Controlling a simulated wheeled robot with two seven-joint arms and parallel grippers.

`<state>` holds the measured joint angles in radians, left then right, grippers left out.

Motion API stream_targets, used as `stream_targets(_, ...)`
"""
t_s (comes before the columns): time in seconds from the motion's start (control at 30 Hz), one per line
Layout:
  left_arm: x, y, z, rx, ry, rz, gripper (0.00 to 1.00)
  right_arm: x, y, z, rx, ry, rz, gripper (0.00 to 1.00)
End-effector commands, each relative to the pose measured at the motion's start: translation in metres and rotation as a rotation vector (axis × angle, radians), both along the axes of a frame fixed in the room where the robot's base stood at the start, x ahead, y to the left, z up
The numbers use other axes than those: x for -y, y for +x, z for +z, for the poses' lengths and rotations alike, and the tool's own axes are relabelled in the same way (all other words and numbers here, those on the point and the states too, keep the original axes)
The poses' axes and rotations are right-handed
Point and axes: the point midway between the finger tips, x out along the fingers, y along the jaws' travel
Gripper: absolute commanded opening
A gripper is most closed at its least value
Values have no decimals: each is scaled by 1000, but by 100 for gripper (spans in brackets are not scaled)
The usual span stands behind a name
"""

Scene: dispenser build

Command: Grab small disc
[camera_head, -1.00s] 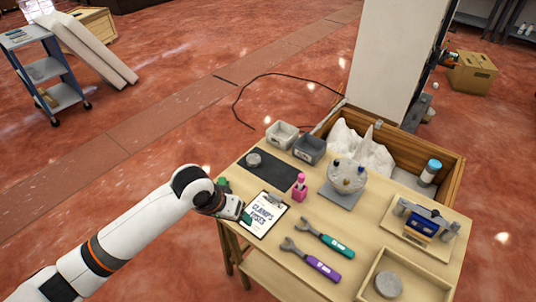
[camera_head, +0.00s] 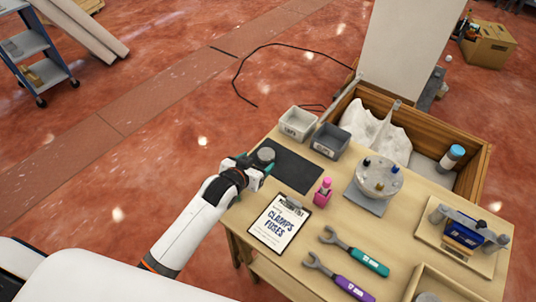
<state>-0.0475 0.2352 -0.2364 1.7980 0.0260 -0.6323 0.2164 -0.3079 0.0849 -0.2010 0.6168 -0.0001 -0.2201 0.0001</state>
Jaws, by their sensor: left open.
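The small grey disc (camera_head: 265,154) lies near the left end of the dark mat (camera_head: 296,172) on the wooden table. My left gripper (camera_head: 262,168) is at the mat's left end, right beside the disc, with its open fingers around or just in front of it; I cannot tell whether they touch it. A larger grey disc (camera_head: 427,298) shows only in part at the bottom edge, in a wooden tray (camera_head: 450,285). My right gripper is not in view.
Two small bins, one white (camera_head: 294,123) and one grey (camera_head: 329,141), stand behind the mat. A pink bottle (camera_head: 323,193), a clipboard (camera_head: 279,223), a round fixture (camera_head: 379,178) and two wrenches (camera_head: 355,251) lie right and in front. A wooden crate (camera_head: 470,182) stands behind the table.

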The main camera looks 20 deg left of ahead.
Motion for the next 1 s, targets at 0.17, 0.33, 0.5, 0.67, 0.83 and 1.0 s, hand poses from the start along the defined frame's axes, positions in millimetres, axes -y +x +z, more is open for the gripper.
stream_targets(0.17, 2, 12, -6, 0, 0, -1, 74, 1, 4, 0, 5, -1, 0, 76)
stream_targets(0.33, 5, 30, -14, -1, -1, 0, 74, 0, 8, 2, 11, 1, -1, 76)
stream_targets(0.5, 9, 49, -25, -1, -1, 0, 74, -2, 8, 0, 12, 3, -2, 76)
stream_targets(0.67, 10, 55, -29, -1, -1, 0, 74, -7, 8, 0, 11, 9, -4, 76)
stream_targets(0.83, 10, 55, -29, -1, -2, -1, 74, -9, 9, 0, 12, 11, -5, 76)
stream_targets(1.0, 10, 55, -29, -1, -2, -1, 49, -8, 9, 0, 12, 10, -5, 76)
